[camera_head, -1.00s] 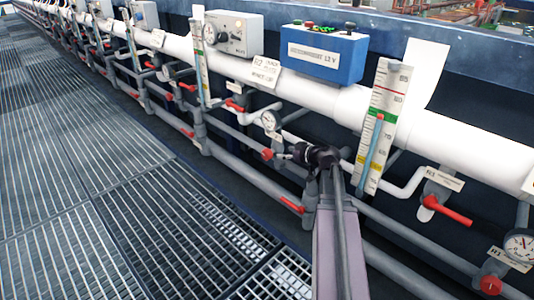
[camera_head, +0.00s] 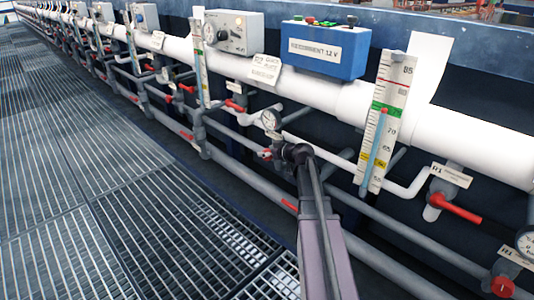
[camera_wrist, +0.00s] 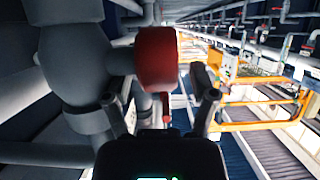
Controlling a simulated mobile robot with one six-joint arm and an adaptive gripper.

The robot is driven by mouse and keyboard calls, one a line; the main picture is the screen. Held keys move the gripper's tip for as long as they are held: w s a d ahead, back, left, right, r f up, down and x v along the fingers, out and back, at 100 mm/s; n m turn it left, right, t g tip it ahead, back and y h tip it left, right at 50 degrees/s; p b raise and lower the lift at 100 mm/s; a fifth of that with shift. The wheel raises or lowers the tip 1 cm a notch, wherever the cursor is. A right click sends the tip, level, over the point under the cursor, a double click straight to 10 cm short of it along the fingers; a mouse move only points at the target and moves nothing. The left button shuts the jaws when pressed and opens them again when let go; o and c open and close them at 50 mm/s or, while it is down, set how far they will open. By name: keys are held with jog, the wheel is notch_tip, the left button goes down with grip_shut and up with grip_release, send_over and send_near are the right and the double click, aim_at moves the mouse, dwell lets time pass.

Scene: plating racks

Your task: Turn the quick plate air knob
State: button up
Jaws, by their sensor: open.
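A red round knob (camera_wrist: 157,60) sits on the end of a grey valve fitting (camera_wrist: 75,65) in the wrist view, just ahead of my fingertips. In the head view the knob (camera_head: 265,154) shows small below a round pressure gauge (camera_head: 271,119), partly hidden by my gripper. My gripper (camera_wrist: 160,92) is open, with one finger on each side of the line to the knob. The left finger is close to the grey fitting; I cannot tell if it touches. In the head view my gripper (camera_head: 280,153) is right beside the knob.
A white pipe (camera_head: 435,130) and grey pipes run along the blue tank wall. Red lever valves (camera_head: 456,208) and a scaled gauge board (camera_head: 388,120) stand to the right. A blue box (camera_head: 325,50) sits above. Grating floor (camera_head: 120,220) is clear at left.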

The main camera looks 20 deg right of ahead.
grip_shut()
jog(key=shift+s+f+b, duration=0.1)
jog(key=shift+f+b, duration=0.05)
jog(key=shift+b, duration=0.3)
jog(key=shift+f+t+b, duration=0.1)
jog(key=shift+t+b, duration=0.5)
jog(key=shift+b, duration=0.15)
jog(key=shift+s+t+y+b, duration=0.15)
jog(key=shift+t+y+b, duration=0.3)
jog(key=shift+b, duration=0.55)
jog(key=shift+t+b, duration=0.35)
jog(key=shift+r, duration=0.2)
